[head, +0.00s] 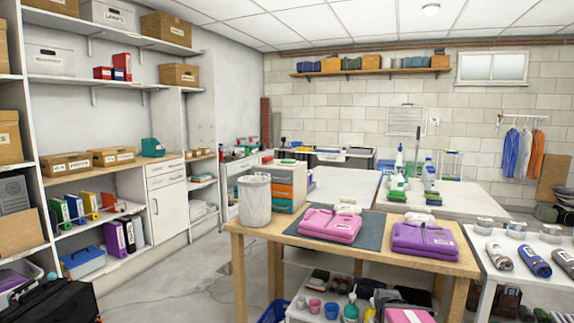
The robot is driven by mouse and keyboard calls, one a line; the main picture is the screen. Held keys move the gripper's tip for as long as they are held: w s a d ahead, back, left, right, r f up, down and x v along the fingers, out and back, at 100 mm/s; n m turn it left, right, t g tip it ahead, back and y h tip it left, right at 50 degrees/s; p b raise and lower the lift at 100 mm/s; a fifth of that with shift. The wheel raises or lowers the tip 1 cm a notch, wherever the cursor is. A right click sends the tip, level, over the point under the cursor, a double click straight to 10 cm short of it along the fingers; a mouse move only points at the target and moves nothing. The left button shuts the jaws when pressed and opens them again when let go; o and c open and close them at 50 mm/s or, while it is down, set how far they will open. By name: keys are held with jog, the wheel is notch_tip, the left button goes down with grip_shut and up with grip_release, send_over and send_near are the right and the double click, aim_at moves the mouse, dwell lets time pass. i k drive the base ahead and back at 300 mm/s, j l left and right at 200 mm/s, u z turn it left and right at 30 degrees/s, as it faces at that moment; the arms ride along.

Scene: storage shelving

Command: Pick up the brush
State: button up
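I cannot clearly make out a brush in the head view. Small green-and-white items (397,190) lie by the spray bottles on the white table behind the wooden one; they may be scrub brushes, but they are too small to tell. Similar green-and-white items (433,198) lie just to their right. My gripper is not in view, so its state does not show.
A wooden table (262,230) stands in front with a grey bin (254,200), a drawer unit (290,178), a pink folded item (330,225) and a purple one (424,240). Shelving lines the left. A black object (50,300) fills the lower left corner. Floor (180,290) between is open.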

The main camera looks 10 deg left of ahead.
aim_at(267, 160)
jog(key=i+j+u, duration=0.45)
jog(key=i+j, duration=0.2)
jog(key=j, duration=0.2)
jog(key=i+j+u, duration=0.15)
jog(key=j, duration=0.2)
